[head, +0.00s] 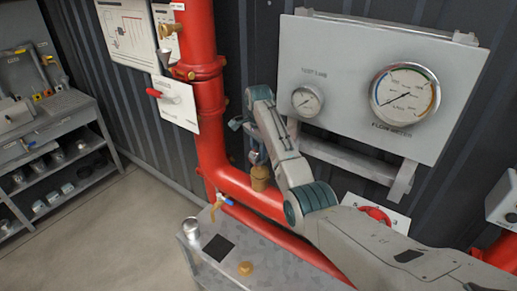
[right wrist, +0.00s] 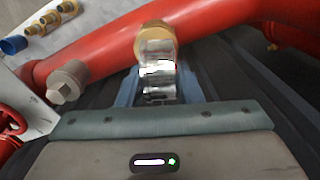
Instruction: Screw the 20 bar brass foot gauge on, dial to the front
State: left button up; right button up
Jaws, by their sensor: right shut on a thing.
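My right arm reaches across the head view, and its links largely hide the right gripper (head: 254,148). In the right wrist view its blue fingers (right wrist: 158,88) are shut on a shiny chrome round body (right wrist: 158,68), seemingly the gauge seen from the edge. A brass piece (right wrist: 155,37) lies at its far end, in front of the red pipe. The brass also shows in the head view (head: 259,179), upright at the pipe. I cannot tell foot from socket here, nor whether they are joined. The dial face is hidden. My left gripper is not in view.
A grey board with a small gauge (head: 307,100) and a large flow meter (head: 405,92) hangs close behind my arm. A red pipe (head: 210,120) stands left. A grey bench top (head: 268,240) below holds a black pad (head: 217,248) and a brass fitting (head: 246,268).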

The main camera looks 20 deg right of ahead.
jog(key=shift+f, duration=0.4)
dwell(1.1)
jog(key=o, duration=0.4)
jog(key=c, duration=0.3)
jog(key=m, duration=0.5)
jog(key=shift+d, duration=0.15)
jog(key=shift+m, duration=0.7)
